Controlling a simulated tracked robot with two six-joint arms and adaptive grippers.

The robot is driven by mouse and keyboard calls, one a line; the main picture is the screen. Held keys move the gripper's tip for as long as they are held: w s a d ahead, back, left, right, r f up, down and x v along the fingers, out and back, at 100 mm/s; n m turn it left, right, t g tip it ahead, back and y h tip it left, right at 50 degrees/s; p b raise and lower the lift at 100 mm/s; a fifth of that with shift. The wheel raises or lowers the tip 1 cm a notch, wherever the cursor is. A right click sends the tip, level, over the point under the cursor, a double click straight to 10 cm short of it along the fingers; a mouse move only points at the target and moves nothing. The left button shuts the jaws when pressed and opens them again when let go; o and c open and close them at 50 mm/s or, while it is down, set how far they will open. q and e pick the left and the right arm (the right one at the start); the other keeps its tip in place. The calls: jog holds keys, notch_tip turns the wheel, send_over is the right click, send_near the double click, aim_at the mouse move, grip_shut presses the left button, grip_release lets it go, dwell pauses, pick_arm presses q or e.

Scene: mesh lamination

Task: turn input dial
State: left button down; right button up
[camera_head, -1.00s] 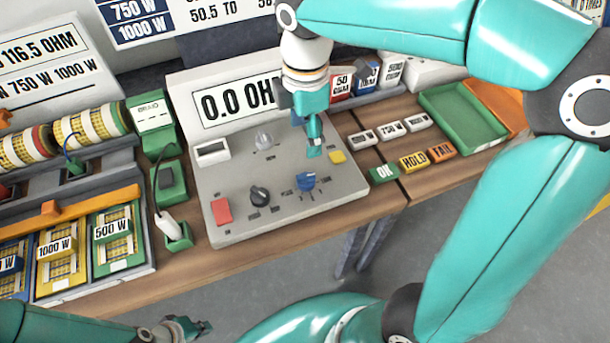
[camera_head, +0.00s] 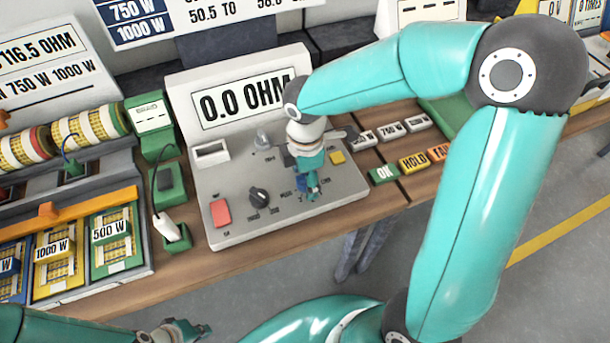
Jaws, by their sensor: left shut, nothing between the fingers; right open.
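A grey test panel (camera_head: 232,190) on the bench carries a black dial (camera_head: 259,197), a light grey knob (camera_head: 263,139) and a blue knob (camera_head: 301,183). Its display (camera_head: 240,100) reads 0.0 OHM. I cannot tell from the labels which is the input dial. My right gripper (camera_head: 313,193) is open and points down at the blue knob, covering much of it; I cannot tell whether the fingers touch it. My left gripper (camera_head: 200,329) is shut and empty low in the picture, in front of the bench and away from the panel.
The panel also has a red button (camera_head: 220,213) and a yellow button (camera_head: 337,157). To its left is a green holder (camera_head: 178,239) with a white plug and cable. OK (camera_head: 383,174) and HOLD (camera_head: 412,162) blocks lie right. My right arm covers the back right.

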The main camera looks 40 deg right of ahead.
jog(key=c, duration=1.1)
jog(key=shift+c, duration=0.2)
jog(key=shift+m, duration=0.3)
jog(key=m+b, duration=0.2)
jog(key=m, duration=0.1)
jog(key=shift+m+b, duration=0.75)
jog(key=shift+m, duration=1.35)
jog(key=o, duration=1.1)
